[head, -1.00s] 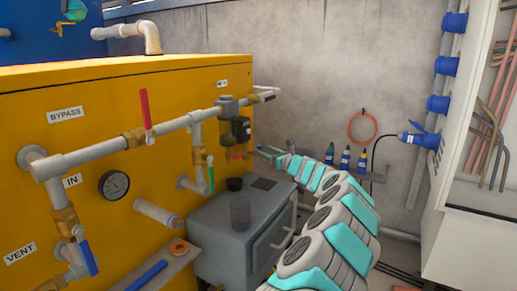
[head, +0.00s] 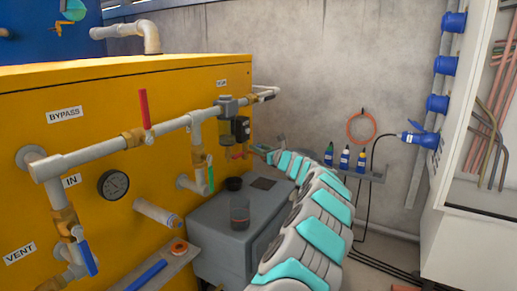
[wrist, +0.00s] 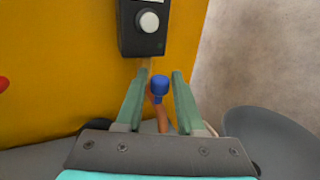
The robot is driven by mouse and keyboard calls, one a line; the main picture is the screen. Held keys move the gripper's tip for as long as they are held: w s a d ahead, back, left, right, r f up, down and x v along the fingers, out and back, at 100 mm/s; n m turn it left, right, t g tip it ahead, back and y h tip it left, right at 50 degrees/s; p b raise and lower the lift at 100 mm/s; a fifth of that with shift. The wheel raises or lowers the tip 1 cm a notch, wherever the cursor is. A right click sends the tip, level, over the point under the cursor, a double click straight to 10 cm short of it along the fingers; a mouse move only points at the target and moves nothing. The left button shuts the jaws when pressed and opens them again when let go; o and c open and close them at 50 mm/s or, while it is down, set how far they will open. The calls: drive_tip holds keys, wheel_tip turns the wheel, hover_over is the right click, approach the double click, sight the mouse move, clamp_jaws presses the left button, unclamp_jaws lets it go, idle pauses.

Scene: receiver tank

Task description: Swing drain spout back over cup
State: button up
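In the wrist view the two green fingers of my gripper (wrist: 159,100) stand apart. A blue knob (wrist: 160,86) on a copper-orange spout (wrist: 163,119) shows in the gap between them, with no clear contact on either finger. The knob and spout sit below a dark box with a pale round button (wrist: 149,22). In the head view my gripper (head: 262,153) is small, just right of the pipe fittings at the yellow tank, and the spout is hard to make out.
A small black bowl-like piece (head: 234,183) lies on the cabinet behind the cup. The yellow tank (head: 95,100) carries pipes and a red-handled valve (head: 145,108) on the left. Several bottles stand on a wall shelf (head: 360,173) to the right.

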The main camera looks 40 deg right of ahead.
clamp_jaws()
idle(1.0)
